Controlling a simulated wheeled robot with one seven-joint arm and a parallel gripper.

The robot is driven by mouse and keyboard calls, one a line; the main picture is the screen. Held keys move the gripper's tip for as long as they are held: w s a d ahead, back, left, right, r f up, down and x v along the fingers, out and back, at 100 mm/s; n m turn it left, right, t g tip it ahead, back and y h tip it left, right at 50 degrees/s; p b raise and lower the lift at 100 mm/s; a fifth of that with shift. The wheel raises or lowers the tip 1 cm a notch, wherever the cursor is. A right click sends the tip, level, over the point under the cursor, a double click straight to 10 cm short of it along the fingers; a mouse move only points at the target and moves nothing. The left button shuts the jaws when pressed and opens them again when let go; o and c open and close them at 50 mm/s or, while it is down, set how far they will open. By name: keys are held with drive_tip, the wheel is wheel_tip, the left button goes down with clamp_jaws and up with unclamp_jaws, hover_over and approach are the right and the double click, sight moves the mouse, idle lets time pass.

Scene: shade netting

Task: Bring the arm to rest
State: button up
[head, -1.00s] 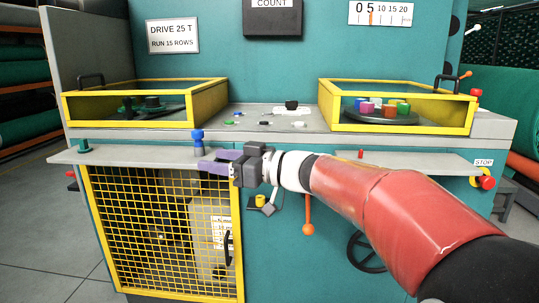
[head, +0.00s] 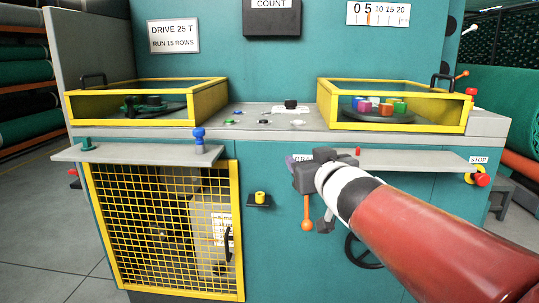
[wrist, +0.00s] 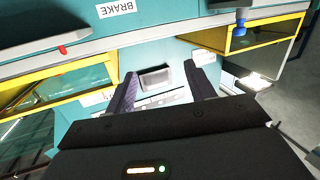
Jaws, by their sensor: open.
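My gripper (head: 300,165) is in front of the teal machine (head: 270,220), near the left end of the right grey shelf (head: 410,160). My red arm reaches it from the lower right. In the wrist view my gripper (wrist: 160,85) shows two dark purple fingers set wide apart, open, with nothing between them. Much of the fingers is hidden behind the wrist in the head view. The BRAKE label is partly covered by my gripper there, and the wrist view shows the BRAKE label (wrist: 116,12) in full.
A blue knob (head: 199,138) stands on the left shelf (head: 140,152). A yellow knob (head: 260,198) sits on a small bracket. An orange-ended lever (head: 307,224) hangs just below my gripper. Yellow-framed guards (head: 130,122) flank the console. A red stop button (head: 482,180) is at the right.

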drive_tip(key=s+d+f+m+g+h, duration=0.4)
drive_tip(key=s+d+f+g+h, duration=0.2)
drive_tip(key=s+d+f, duration=0.5)
drive_tip(key=s+a+f+g+y, duration=0.1)
drive_tip(key=s+f+g, duration=0.1)
drive_tip(key=s+f, duration=0.3)
drive_tip(key=s+a+f+g, duration=0.2)
drive_tip(key=s+f, duration=0.3)
drive_tip(key=s, duration=0.5)
drive_tip(key=shift+a+f+g+y, duration=0.3)
drive_tip(key=shift+f+g+y, duration=0.1)
drive_tip(key=shift+g, duration=0.1)
